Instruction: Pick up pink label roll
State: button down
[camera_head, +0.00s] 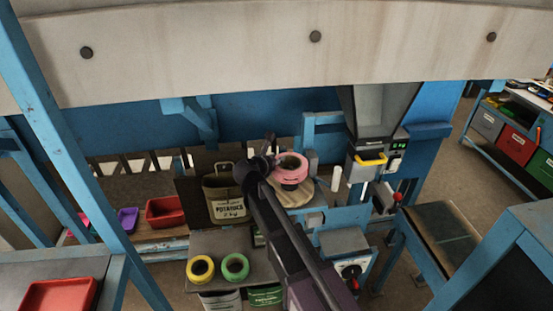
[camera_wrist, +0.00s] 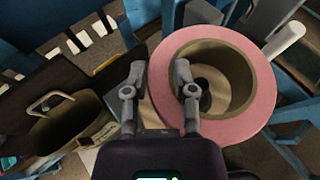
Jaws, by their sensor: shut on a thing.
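The pink label roll (camera_head: 290,178) is a thick pink ring with a brown core, above a round wooden disc (camera_head: 298,198) in the head view. In the wrist view the roll (camera_wrist: 265,105) fills the upper right. My gripper (camera_wrist: 160,70) is shut on its near-left wall, one finger outside and the other in the core hole. In the head view my gripper (camera_head: 268,157) is at the roll's left side, partly hidden by my arm. A dark piece shows through the core. I cannot tell whether the roll touches what is below.
A potato sack (camera_head: 226,200) stands open just left of the roll. Yellow (camera_head: 200,269) and green (camera_head: 236,267) rolls lie on a grey shelf in front. A blue-framed machine (camera_head: 376,150) stands close on the right. A pale beam (camera_head: 250,45) crosses above.

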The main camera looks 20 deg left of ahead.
jog(key=shift+r+p, duration=1.35)
jog(key=shift+r, duration=0.4)
jog(key=shift+s+f, duration=0.1)
jog(key=shift+s, duration=0.05)
